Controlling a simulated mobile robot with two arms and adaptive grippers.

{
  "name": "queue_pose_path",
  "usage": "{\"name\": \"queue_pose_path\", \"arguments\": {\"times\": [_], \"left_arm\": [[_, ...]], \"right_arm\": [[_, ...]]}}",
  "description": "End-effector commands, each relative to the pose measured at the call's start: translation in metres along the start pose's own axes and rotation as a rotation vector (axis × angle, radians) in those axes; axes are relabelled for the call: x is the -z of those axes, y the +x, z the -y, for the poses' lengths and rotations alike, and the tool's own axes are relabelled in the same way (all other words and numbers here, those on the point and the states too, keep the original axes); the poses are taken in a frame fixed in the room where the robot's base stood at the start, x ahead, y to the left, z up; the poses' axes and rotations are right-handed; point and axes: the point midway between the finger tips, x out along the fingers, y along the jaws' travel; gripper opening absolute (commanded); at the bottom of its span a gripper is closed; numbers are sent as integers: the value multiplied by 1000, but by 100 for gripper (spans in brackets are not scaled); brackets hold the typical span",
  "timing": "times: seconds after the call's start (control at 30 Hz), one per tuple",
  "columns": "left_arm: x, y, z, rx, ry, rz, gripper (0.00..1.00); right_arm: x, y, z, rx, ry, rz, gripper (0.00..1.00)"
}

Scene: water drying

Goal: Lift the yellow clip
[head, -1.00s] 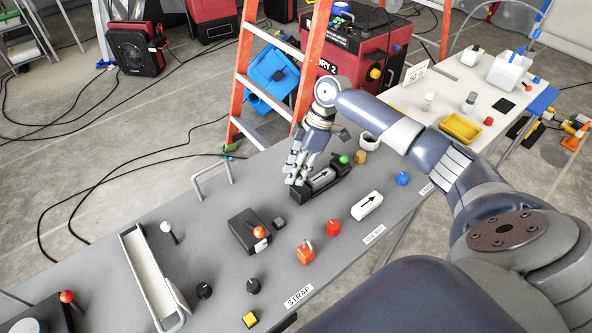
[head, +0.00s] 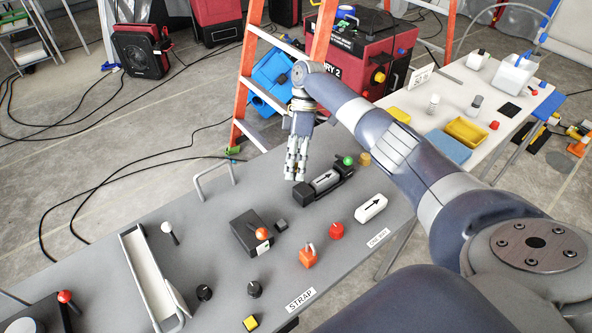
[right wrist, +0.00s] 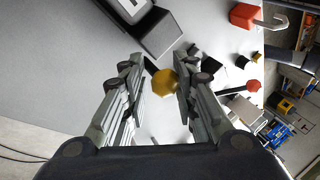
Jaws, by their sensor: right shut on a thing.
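My right gripper (head: 296,176) points down above the back part of the grey table, just behind the left end of a black block with an arrow label. In the head view the fingers hide this piece. My left gripper is not in view.
The black arrow block (head: 322,183) lies close to the hand. A white arrow block (head: 371,208), red knob (head: 336,231), orange padlock (head: 309,258) and black box (head: 249,233) stand nearer. A metal handle (head: 213,178) is left. An orange ladder (head: 320,50) stands behind.

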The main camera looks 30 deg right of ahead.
Motion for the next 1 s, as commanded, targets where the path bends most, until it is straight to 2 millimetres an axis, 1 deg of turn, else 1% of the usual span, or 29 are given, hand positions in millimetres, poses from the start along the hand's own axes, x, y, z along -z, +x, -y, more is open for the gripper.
{"name": "queue_pose_path", "arguments": {"times": [0.03,0.37,0.4,0.43,0.47,0.9,1.0], "left_arm": [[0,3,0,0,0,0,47],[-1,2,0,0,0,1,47],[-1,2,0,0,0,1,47],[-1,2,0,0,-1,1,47],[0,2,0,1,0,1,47],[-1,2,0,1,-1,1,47],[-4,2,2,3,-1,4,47]], "right_arm": [[-1,9,3,28,3,13,3],[-1,8,4,32,6,16,3],[-1,8,4,32,6,16,31],[-1,8,4,32,6,16,38],[-1,7,4,32,5,16,42],[0,3,2,20,4,10,42],[0,1,2,19,4,9,42]]}}
